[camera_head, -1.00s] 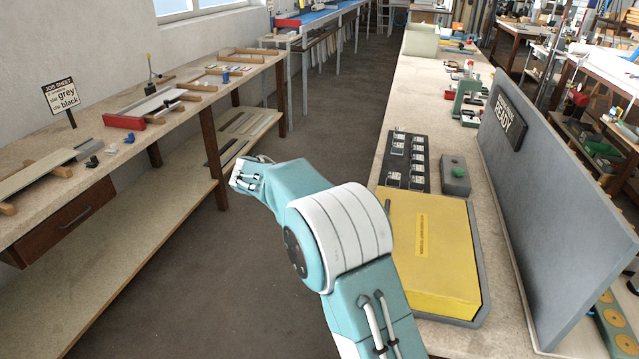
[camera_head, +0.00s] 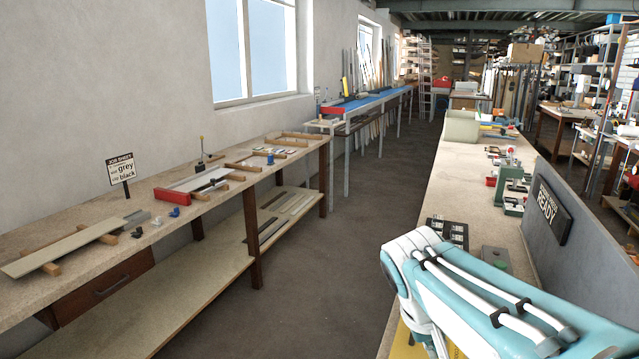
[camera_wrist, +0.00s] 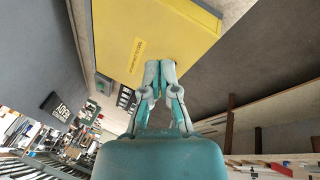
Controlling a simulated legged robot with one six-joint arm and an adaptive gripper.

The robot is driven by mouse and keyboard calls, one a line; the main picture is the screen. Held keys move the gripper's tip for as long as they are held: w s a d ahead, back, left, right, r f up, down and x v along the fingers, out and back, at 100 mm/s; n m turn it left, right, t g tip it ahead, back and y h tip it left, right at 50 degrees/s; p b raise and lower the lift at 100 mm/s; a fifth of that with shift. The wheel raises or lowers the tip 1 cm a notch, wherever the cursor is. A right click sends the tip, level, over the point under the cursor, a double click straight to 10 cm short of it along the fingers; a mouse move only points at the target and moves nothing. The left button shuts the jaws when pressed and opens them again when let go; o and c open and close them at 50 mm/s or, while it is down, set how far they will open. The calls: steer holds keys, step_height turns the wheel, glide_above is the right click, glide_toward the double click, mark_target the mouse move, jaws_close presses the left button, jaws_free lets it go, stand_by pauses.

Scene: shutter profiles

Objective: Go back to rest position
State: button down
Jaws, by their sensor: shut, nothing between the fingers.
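My gripper (camera_wrist: 160,78) shows in the wrist view with its two fingers drawn together and nothing between them. It points toward the yellow panel (camera_wrist: 130,35), and I see no contact between them. In the head view my white and teal arm fills the lower right, over the right-hand bench (camera_head: 433,187). The gripper itself is out of the head view.
The left bench (camera_head: 100,285) holds pale profiles on wooden battens, small clips and a job sheet sign (camera_head: 121,169). A grey upright panel with a READY sign (camera_head: 547,208) stands along the right bench. The floor aisle (camera_head: 335,250) between the benches is clear.

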steer(key=s+a+f+t+y, duration=0.1)
steer(key=s+y, duration=0.1)
steer(key=s, duration=0.4)
steer(key=s+a+f+t+y, duration=0.1)
steer(key=s+t, duration=0.1)
steer(key=s, duration=0.4)
steer(key=shift+a+f+m+t+y, duration=0.15)
steer(key=shift+f+m+t+y, duration=0.15)
steer(key=shift+y, duration=0.1)
steer(key=shift+a, duration=0.1)
steer(key=shift+a, duration=0.25)
steer(key=shift+d, duration=0.2)
